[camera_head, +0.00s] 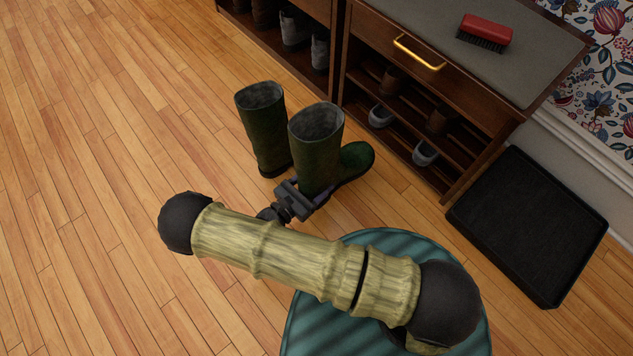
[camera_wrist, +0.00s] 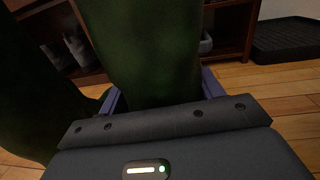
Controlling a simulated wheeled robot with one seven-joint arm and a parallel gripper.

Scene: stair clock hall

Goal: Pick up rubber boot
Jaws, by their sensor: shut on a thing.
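Two dark green rubber boots stand upright on the wooden floor. The nearer rubber boot (camera_head: 318,145) has its toe to the right in the head view. The other boot (camera_head: 262,130) stands just behind it to the left. My gripper (camera_head: 302,193) is low at the near boot's shaft, shut on it. In the wrist view the held boot's shaft (camera_wrist: 150,50) fills the middle between my two fingers (camera_wrist: 160,95). The other boot (camera_wrist: 40,80) shows dark at the left edge. I cannot tell whether the held boot's sole is off the floor.
A wooden shoe cabinet (camera_head: 365,50) with several shoes stands close behind the boots. A red brush (camera_head: 485,32) lies on its top. A black tray (camera_head: 530,225) lies on the floor at the right. The floor at the left is clear.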

